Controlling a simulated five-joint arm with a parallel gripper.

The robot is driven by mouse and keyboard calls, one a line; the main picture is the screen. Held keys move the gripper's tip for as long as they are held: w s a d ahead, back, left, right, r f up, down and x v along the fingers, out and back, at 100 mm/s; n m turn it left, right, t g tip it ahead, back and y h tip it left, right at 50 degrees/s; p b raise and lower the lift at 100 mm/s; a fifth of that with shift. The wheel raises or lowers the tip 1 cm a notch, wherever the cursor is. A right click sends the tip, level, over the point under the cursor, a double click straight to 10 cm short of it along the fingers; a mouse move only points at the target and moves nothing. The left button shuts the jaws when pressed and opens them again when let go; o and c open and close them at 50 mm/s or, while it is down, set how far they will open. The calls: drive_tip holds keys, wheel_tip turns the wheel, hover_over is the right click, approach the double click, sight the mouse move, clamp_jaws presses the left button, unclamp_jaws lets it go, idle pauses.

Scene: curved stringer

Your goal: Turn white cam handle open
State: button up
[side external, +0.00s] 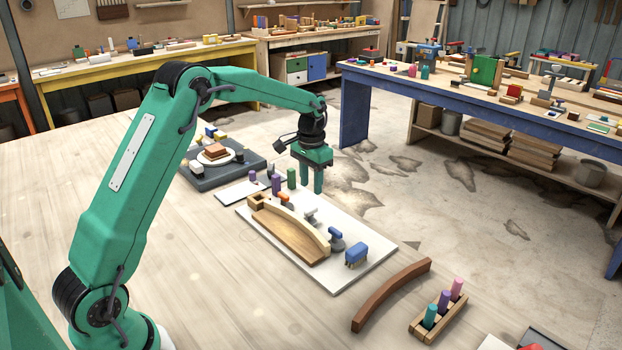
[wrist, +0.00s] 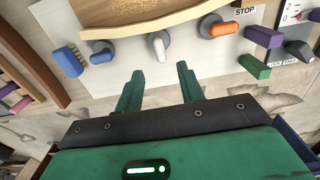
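The white cam handle (wrist: 158,45) shows at the top centre of the wrist view, on a round base beside the curved wooden strip (wrist: 115,26). In the side external view the handle (side external: 310,213) is small and pale beside the wooden form (side external: 290,235). My gripper (wrist: 160,68) is open and empty. In the wrist view its two green fingers point toward the handle, one on each side of its line, apart from it. In the side external view my gripper (side external: 311,188) hangs fingers-down near the board's far edge.
Orange (wrist: 220,28) and blue (wrist: 100,52) cam handles flank the white one. A ribbed blue block (wrist: 68,62), a green block (wrist: 255,66) and a purple block (wrist: 263,37) stand nearby. A brown curved strip (side external: 390,293) and a peg rack (side external: 438,318) lie beyond the white board (side external: 345,280).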

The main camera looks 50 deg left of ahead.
sight(311, 208)
drive_tip(key=shift+f, duration=3.85)
clamp_jaws()
